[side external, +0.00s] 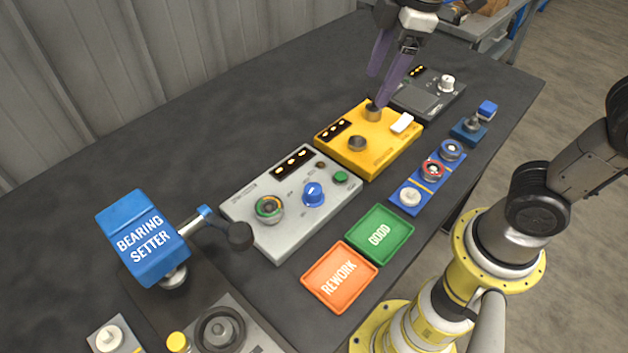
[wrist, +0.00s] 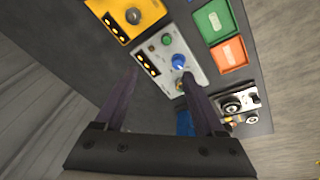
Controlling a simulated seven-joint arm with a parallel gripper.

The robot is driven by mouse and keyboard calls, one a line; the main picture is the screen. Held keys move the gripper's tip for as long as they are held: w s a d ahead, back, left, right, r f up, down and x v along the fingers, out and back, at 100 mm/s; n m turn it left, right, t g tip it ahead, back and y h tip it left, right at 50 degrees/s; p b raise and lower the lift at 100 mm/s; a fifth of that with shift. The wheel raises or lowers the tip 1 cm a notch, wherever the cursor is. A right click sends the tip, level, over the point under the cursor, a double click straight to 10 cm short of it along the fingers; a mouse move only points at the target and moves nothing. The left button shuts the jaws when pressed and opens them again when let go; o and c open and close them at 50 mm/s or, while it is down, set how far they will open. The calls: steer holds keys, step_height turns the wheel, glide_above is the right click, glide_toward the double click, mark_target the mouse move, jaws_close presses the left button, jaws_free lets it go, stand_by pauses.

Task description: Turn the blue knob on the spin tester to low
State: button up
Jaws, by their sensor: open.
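The spin tester is most likely the grey box (side external: 244,212) with a blue knob (side external: 313,194), a round gauge, a green button and a small display; I cannot read its label. The blue knob has a pale pointer mark, but its setting is too small to read. The box (wrist: 150,55) and blue knob (wrist: 180,62) also show in the wrist view, beyond my fingers. My gripper (side external: 374,88) is open and empty, with purple fingers, above the back of the yellow box in the side view. Its fingers (wrist: 162,88) frame the grey box from above in the wrist view.
The yellow box (side external: 378,158) stands behind the grey one, with a dark device (side external: 432,100) farther back. Green GOOD (side external: 380,236) and orange REWORK (side external: 340,277) trays lie in front. A blue bearing setter (side external: 142,238) with a lever stands at left. The table's back left is clear.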

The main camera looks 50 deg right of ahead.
mark_target(314, 188)
steer(key=w+a+f+n+g, duration=0.3)
steer(key=w+a+f, duration=0.3)
steer(key=a, duration=0.4)
steer(key=shift+h, duration=0.3)
steer(key=f, duration=0.4)
steer(key=s+f, duration=0.1)
steer(key=f, duration=0.9)
steer(key=shift+s+d+f, duration=0.15)
steer(key=shift+s+d, duration=0.1)
jaws_close()
